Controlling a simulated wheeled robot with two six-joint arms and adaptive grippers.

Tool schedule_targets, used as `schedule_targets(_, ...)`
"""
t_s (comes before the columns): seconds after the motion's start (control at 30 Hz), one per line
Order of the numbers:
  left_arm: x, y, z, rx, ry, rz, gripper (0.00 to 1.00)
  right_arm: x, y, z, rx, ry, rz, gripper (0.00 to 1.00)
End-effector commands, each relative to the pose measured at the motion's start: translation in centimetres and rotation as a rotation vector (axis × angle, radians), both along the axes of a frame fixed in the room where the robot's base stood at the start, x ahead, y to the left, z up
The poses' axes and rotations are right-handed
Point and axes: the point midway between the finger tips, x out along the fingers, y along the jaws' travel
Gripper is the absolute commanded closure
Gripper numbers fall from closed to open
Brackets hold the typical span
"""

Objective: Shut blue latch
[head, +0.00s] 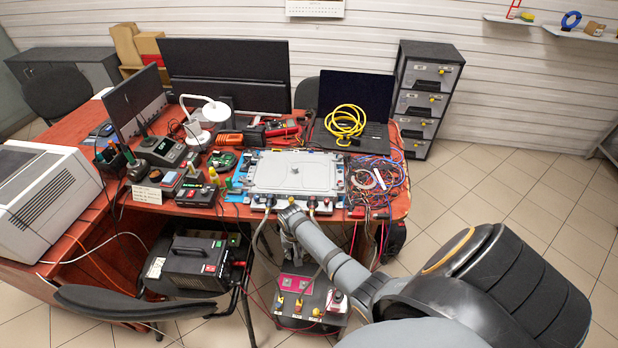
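A flat grey housing (292,172) lies on a blue mat (240,182) at the front middle of the desk. Several small connectors or latches (268,202) line its front edge, with hoses at some of them. They are too small to tell a blue latch or whether it is shut. My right arm comes in from the lower right, and its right gripper (290,226) is at the desk's front edge, just in front of the housing. The wrist partly hides the front row. The fingers are too small and covered to read. My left gripper is not in view.
A tangle of coloured wires (378,180) lies right of the housing. A laptop with a yellow coiled hose (345,122) stands behind. Meters and tools crowd the left.

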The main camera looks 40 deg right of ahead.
Motion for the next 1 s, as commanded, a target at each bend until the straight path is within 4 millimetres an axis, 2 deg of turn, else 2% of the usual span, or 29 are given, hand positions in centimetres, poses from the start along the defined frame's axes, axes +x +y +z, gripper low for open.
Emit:
schedule_targets(0.03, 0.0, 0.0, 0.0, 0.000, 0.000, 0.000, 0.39, -0.8, 0.0, -1.1, -0.002, 0.004, 0.011, 0.72)
schedule_targets(0.3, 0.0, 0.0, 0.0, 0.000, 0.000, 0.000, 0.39, -4.3, -0.2, -6.1, -0.015, -0.003, 0.078, 0.72)
schedule_targets(0.5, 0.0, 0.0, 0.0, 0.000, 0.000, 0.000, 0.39, -6.3, -0.3, -8.5, -0.024, -0.009, 0.113, 0.72)
schedule_targets(0.7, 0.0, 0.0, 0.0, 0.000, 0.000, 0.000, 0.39, -7.0, -0.4, -9.3, -0.027, -0.011, 0.126, 0.72)
schedule_targets(1.0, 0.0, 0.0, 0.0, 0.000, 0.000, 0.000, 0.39, -7.0, -0.4, -9.3, -0.027, -0.011, 0.127, 0.72)
